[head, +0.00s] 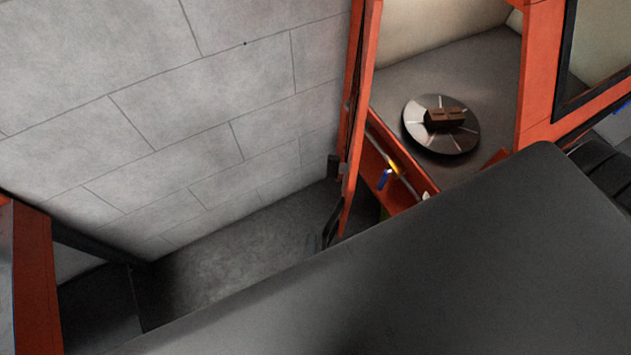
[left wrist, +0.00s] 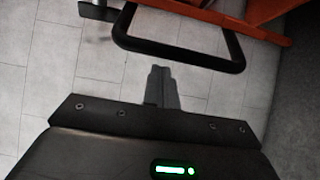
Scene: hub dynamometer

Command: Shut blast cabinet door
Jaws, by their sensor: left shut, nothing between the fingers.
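The blast cabinet's orange door (head: 357,110) stands open, seen nearly edge-on in the head view. Its black loop handle (head: 331,226) is near the lower end. In the left wrist view the handle (left wrist: 180,52) crosses just ahead of my left gripper (left wrist: 161,72), below the orange door edge (left wrist: 215,16). The gripper's fingers are shut and empty; I cannot tell whether they touch the handle. In the head view only the tips of my left gripper (head: 313,243) show, beside the handle. My right gripper is not in view.
Inside the open cabinet, a round turntable (head: 441,139) carries a brown block (head: 445,118). The orange front sill (head: 388,178) holds a blue-and-yellow item (head: 387,176). A grey block wall (head: 170,90) is left of the door. A large dark surface covers the lower right.

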